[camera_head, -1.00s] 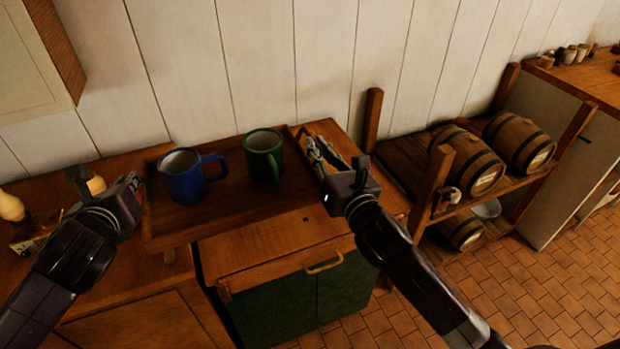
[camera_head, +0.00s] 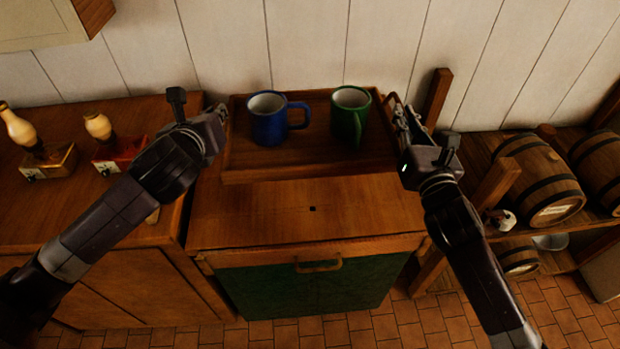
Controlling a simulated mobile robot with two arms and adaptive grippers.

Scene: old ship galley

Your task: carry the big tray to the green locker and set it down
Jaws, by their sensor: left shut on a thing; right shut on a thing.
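The big wooden tray (camera_head: 270,174) is at the back of the green locker (camera_head: 320,285), over its wooden top (camera_head: 260,215). I cannot tell whether it touches the top. A blue mug (camera_head: 268,125) and a green mug (camera_head: 349,120) stand upright in it. My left gripper (camera_head: 222,112) is shut on the tray's left side. My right gripper (camera_head: 393,103) is shut on the tray's right side. The fingertips are partly hidden at the tray's edges.
A wooden counter (camera_head: 60,215) with two small grinder-like items (camera_head: 105,140) adjoins on the left. A rack with barrels (camera_head: 540,180) stands on the right, its post (camera_head: 437,98) close to my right gripper. The locker top's front half is bare.

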